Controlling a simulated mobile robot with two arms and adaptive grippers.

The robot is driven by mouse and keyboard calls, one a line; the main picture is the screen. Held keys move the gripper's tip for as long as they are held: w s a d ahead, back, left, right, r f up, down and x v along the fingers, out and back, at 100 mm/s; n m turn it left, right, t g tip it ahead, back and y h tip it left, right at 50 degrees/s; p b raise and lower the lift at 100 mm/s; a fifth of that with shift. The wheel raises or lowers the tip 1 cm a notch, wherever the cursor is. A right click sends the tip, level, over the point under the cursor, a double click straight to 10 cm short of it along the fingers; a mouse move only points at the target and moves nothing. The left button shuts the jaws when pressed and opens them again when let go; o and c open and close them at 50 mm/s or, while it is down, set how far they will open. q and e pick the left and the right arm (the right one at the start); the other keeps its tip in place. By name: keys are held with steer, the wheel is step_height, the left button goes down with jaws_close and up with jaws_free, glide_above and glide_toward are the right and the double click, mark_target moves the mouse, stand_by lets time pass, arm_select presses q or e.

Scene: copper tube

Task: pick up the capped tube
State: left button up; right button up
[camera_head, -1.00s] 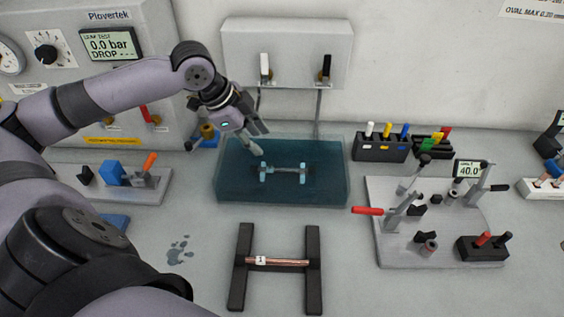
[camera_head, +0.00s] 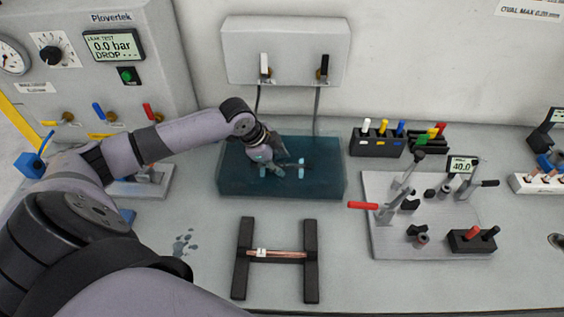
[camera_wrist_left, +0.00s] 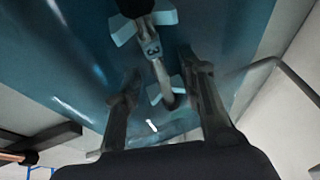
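A tube (camera_wrist_left: 158,68) with a tag marked 3 lies across light-blue supports in the water tank (camera_head: 225,182); a dark end piece (camera_wrist_left: 135,6) shows on it at the top of the left wrist view. My left gripper (camera_wrist_left: 160,64) is open, its two fingers apart on either side of the tube. Contact cannot be made out. In the head view the left gripper (camera_head: 282,165) is over the tank and partly hides the tube. Another copper tube (camera_head: 285,254), with a white tag, rests across a black H-shaped stand (camera_head: 311,280). My right gripper is not in view.
A grey fixture plate (camera_head: 400,240) with a red-handled clamp (camera_head: 363,206) stands to the right. Black racks of coloured caps (camera_head: 378,146) are behind it. A white wall box (camera_head: 290,50) is above the tank. The pressure test unit (camera_head: 100,75) is at the back left.

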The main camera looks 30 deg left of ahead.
arm_select(q)
steer(key=shift+w+f, duration=0.1)
steer(key=shift+f, duration=0.15)
steer(key=shift+d, duration=0.1)
steer(key=shift+c, duration=0.3)
jaws_close()
